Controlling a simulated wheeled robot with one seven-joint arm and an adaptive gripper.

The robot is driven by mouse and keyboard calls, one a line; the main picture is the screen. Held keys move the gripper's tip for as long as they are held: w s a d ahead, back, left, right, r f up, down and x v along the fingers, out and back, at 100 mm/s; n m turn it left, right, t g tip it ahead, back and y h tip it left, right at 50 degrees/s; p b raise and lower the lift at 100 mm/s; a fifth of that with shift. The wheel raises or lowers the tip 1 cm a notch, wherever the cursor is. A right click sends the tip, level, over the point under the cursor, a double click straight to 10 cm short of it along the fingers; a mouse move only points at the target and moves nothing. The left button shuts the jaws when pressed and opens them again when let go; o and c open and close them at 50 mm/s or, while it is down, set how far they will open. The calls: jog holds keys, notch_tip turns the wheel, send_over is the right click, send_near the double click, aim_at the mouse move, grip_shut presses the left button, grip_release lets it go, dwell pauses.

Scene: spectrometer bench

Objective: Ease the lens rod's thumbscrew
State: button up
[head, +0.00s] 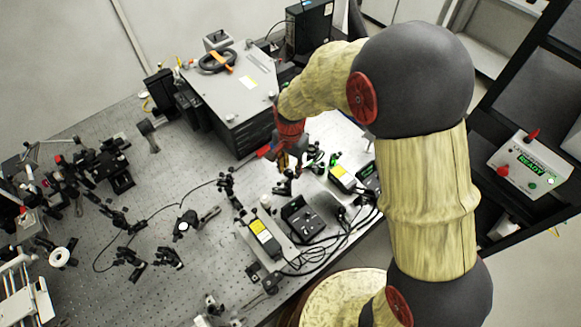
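My arm reaches from the right over the optical bench (155,215). My gripper (288,163) points down beyond the near electronics boxes, by the front right corner of a large grey box. It is small and dark in this view, and I cannot tell whether its fingers are open or shut. A dark post-mounted optic (284,187) shows just below the gripper; I cannot tell whether they touch. Another dark rod mount (228,184) stands to its left. I cannot tell which rod is the lens rod, and no thumbscrew can be made out.
The large grey box (222,85) stands behind my gripper. Black control boxes (302,219), a yellow-labelled box (264,238) and loose cables crowd the bench's near edge. Several optics mounts stand at left. A white READY panel (529,166) is at far right.

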jog(key=shift+c, duration=0.8)
grip_shut()
